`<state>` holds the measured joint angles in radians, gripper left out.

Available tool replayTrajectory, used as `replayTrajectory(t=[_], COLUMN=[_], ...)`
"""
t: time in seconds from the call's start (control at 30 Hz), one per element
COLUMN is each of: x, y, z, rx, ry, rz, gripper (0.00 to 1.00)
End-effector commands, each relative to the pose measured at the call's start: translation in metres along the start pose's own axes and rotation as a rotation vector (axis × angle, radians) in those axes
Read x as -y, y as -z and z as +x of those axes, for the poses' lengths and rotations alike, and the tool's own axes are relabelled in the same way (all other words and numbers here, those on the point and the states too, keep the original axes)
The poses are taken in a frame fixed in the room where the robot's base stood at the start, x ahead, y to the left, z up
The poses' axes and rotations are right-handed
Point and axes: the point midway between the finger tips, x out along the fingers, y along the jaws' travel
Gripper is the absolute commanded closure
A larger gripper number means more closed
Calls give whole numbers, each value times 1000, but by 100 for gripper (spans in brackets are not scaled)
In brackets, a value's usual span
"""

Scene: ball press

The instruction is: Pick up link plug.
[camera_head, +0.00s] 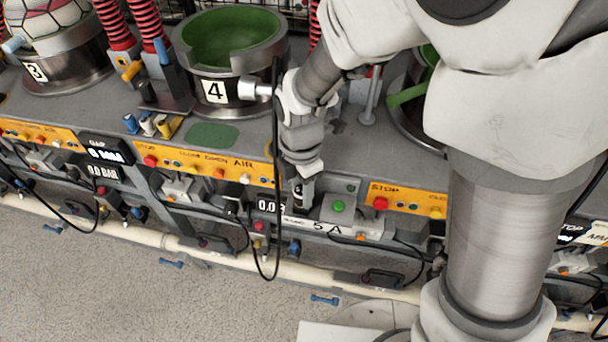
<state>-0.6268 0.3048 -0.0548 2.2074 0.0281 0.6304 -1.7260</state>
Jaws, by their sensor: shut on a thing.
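My gripper (299,190) points down in front of the orange and grey control panel, below pot 4. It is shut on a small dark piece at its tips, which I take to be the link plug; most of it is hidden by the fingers. A black cable (276,235) hangs in a long loop just left of my gripper.
Pot 4 (216,91) with a green lining stands behind my gripper, and pot 3 (36,72) holds a ball at the left. A red stop button (380,203) is to the right. A pale pipe (200,247) runs along the front; blue-handled pieces (171,263) lie near the floor.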

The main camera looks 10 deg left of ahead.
Motion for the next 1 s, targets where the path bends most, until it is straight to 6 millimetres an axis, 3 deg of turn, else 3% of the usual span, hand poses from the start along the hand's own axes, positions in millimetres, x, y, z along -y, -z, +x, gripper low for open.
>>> replayTrajectory(t=[0.17, 0.33, 0.7, 1.0], x=[-1, -1, 61, 95], y=[0, -1, -27, -42], z=[-15, -46, -80, -102], rx=[0, 1, 1, 1], ry=[-4, -6, -4, -3], rz=[0, 0, 3, 2], gripper=[100, 100, 100, 100])
